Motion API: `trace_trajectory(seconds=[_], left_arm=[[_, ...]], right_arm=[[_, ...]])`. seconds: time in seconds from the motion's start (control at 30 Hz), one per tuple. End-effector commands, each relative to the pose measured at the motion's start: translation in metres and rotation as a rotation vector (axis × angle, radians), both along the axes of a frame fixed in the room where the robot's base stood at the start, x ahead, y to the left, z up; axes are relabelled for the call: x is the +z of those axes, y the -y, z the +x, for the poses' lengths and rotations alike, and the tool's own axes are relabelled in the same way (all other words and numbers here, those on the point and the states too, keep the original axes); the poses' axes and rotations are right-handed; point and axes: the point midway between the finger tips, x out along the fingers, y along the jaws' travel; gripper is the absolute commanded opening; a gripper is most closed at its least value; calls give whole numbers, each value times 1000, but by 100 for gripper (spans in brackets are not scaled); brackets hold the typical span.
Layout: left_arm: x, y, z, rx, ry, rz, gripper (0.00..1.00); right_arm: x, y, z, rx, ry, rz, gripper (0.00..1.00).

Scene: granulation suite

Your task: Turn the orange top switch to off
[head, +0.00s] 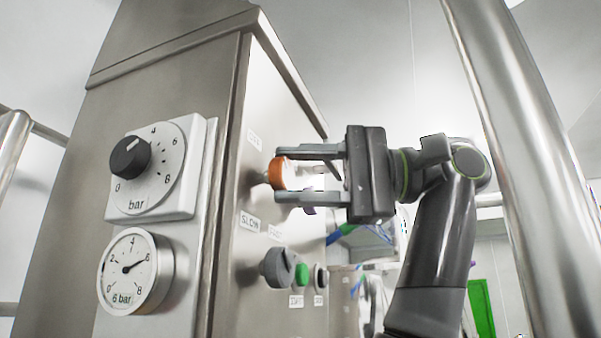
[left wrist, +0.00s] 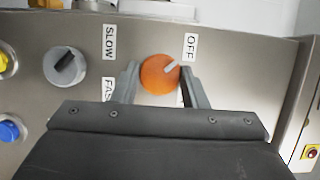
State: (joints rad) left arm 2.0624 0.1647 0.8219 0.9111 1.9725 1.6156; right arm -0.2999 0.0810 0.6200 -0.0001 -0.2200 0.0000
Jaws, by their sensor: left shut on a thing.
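The orange switch (head: 279,173) sits on the side panel of the steel cabinet, at the top of that panel's controls. It also shows in the left wrist view (left wrist: 158,76), where its white mark points up and right, toward the side of the OFF label (left wrist: 190,46). My left gripper (head: 291,174) is shut on the switch, with one finger on each side of it. A bit of white label beside the right finger in the left wrist view is mostly hidden. My right gripper is not in view.
Below the switch are a grey SLOW/FAST knob (head: 278,268), a green button (head: 302,274) and a dark button (head: 320,276). A pressure dial (head: 158,168) and a gauge (head: 135,271) are on the left face. A steel post (head: 520,160) stands at right.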

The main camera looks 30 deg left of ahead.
Motion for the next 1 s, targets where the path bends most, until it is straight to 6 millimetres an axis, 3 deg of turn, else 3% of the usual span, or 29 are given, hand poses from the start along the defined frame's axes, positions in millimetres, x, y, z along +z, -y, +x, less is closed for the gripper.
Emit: trace_trajectory(seconds=[0.33,0.37,0.5,1.0], left_arm=[[0,0,0,0,5,0,17],[0,0,0,0,5,0,43],[0,0,0,0,4,-1,61],[0,0,0,0,2,0,61]], right_arm=[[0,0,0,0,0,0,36],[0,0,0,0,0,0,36],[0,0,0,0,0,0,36],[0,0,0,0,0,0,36]])
